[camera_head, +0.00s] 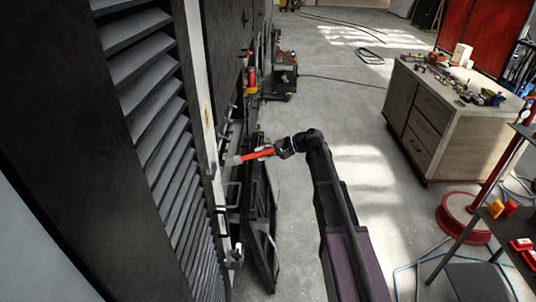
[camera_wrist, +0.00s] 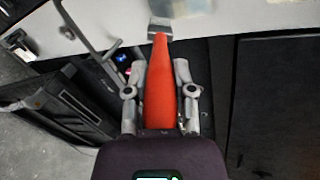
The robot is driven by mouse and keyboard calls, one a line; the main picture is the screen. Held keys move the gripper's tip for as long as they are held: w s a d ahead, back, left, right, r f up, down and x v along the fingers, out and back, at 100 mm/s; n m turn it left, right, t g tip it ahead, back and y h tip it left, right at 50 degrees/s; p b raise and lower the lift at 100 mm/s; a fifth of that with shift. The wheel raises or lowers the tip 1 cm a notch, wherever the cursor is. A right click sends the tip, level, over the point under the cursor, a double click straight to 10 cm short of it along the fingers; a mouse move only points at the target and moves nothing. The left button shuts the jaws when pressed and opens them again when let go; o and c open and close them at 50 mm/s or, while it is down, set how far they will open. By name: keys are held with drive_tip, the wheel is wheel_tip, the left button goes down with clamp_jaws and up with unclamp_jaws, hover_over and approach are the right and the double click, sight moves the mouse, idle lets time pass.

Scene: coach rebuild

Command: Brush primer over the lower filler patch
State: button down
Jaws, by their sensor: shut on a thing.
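My gripper (camera_head: 284,148) is shut on the orange handle of a brush (camera_head: 258,154). In the wrist view my gripper (camera_wrist: 160,95) has a finger on each side of the orange brush (camera_wrist: 160,85). The pale brush head points left in the head view, close to the white strip of the coach side (camera_head: 199,80). In the wrist view it overlaps the white panel (camera_wrist: 240,15). A pale, smeared patch (camera_wrist: 182,7) lies just beyond the brush tip, cut by the top edge. I cannot tell whether the bristles touch the panel, or which filler patch this is.
A dark louvred panel (camera_head: 150,95) fills the left. Handles and a dark open panel (camera_head: 262,225) stand below the brush. A wooden cabinet (camera_head: 450,125) with tools is at right, beside a red round base (camera_head: 465,215). The floor between is mostly clear.

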sight(251, 154)
drive_tip(key=shift+a, duration=1.9)
idle(0.3)
drive_tip(key=shift+d+r+p, duration=0.1)
drive_tip(key=shift+r+p, duration=1.8)
drive_tip(key=shift+r, duration=0.1)
drive_tip(key=shift+r+p, duration=1.8)
drive_tip(key=shift+p, duration=0.1)
